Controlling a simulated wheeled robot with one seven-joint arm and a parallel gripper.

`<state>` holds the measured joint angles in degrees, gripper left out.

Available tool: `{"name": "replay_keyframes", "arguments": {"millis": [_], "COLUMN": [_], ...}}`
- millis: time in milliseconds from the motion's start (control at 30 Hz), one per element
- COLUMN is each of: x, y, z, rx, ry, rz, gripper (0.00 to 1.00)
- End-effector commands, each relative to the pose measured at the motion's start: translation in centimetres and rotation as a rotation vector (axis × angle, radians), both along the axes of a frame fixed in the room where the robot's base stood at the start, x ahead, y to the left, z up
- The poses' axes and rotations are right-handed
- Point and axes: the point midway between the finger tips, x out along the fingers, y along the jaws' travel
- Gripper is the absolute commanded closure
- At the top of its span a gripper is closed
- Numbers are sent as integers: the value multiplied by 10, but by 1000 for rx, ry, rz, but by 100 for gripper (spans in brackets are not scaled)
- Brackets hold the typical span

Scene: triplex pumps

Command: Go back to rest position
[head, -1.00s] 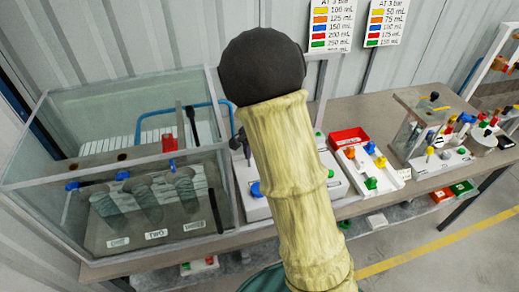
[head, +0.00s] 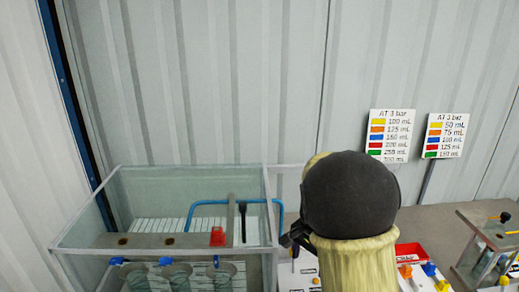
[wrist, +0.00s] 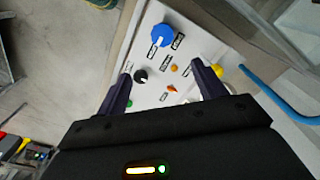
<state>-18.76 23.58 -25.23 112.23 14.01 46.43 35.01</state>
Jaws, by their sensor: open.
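My gripper (wrist: 160,88) shows in the wrist view with its two dark fingers apart and nothing between them. Beyond the fingers is a white control panel (wrist: 150,98) with a blue knob (wrist: 161,36), a black knob (wrist: 140,76) and small orange and yellow parts. I cannot tell how far the fingertips are from the panel. In the head view my arm rises at the centre right and hides much of the panel; the gripper's fingers are not clearly visible there.
A glass tank (head: 160,210) with a blue pipe (head: 215,203) stands on the bench at the left. Two colour-coded signs (head: 391,135) (head: 446,136) stand behind. A red tray (head: 411,252) sits right of my arm. The wall area above is clear.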

Motion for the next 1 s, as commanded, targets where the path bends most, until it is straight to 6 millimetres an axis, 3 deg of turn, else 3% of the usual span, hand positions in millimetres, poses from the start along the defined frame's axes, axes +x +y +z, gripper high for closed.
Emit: {"name": "replay_keyframes", "arguments": {"millis": [167, 400, 533, 667, 1000], "x": [-37, -107, -135, -145, -145], "y": [-3, 2, 5, 6, 7], "z": [0, 0, -1, -2, -3], "rx": [8, -41, -87, -108, -108], "ry": [-43, -150, -193, -208, -208], "rz": [183, 599, 780, 855, 857], "gripper": [30, 30, 30, 30, 30]}}
